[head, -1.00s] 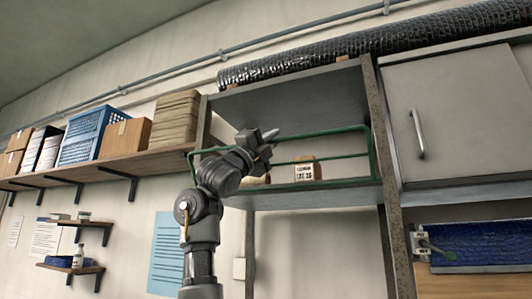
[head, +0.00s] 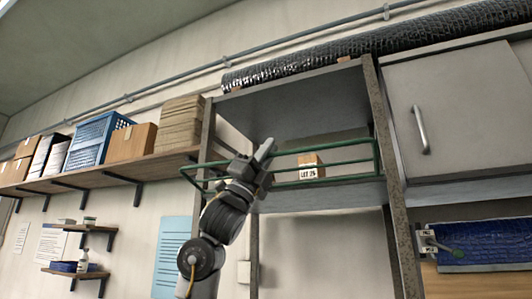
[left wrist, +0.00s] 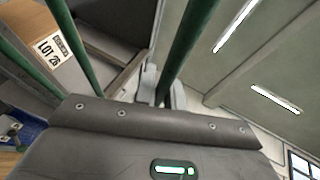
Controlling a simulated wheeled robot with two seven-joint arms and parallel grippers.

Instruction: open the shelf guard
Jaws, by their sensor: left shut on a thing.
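The shelf guard (head: 330,144) is a green tube frame across the front of the open shelf bay. It appears tipped outward, with its upper bar in front of the shelf. My left gripper (head: 262,152) is at the upper bar, left of its middle. In the left wrist view, the gripper's fingers (left wrist: 160,92) are shut on a green bar of the guard (left wrist: 187,48); the exact contact is partly hidden by the gripper body. Other green bars cross the left of that view. My right gripper is not in view.
Grey posts (head: 384,150) flank the bay. A closed grey cabinet (head: 460,110) is at right. A wooden shelf (head: 110,175) with boxes and a blue crate (head: 95,140) is at left.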

